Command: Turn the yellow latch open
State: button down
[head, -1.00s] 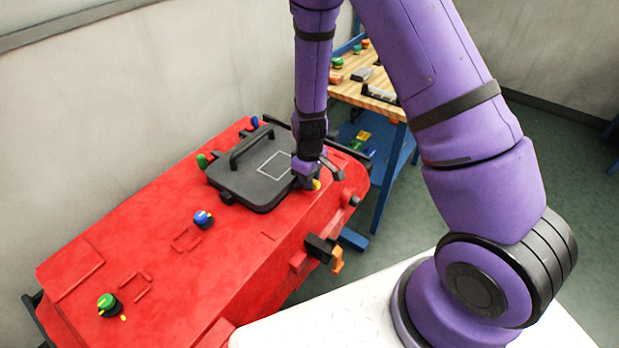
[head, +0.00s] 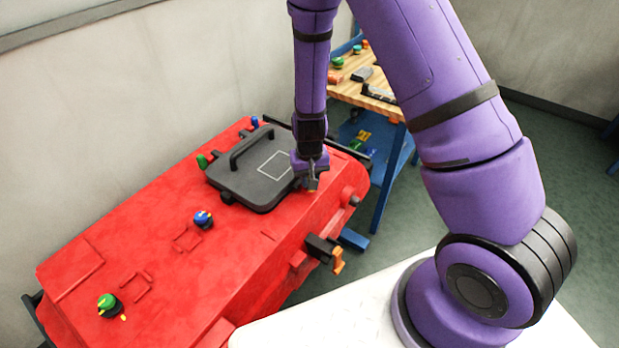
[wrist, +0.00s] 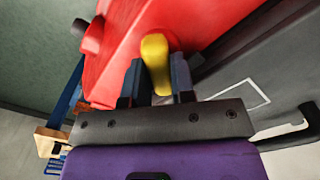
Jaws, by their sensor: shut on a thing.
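The yellow latch (wrist: 155,52) shows in the wrist view as a rounded yellow handle between my two fingers, against the red tank (wrist: 123,50). My gripper (wrist: 157,75) is shut on it, with one finger on each side. In the head view my gripper (head: 311,184) points down at the front right edge of the black lid (head: 255,180) on the red tank (head: 150,265). There the latch is almost wholly hidden behind the fingers.
Green (head: 107,301) and blue (head: 203,219) knobs stand on the tank top. An orange latch (head: 338,262) sits on its front side. A wooden bench (head: 375,100) with small parts stands behind on the right. The lid's black handle (head: 250,146) rises beside my gripper.

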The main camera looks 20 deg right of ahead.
jog(key=m, duration=0.4)
jog(key=shift+m, duration=2.9)
jog(key=c, duration=1)
grip_release()
jog(key=shift+o, duration=0.2)
notch_tip(320, 180, up, 11)
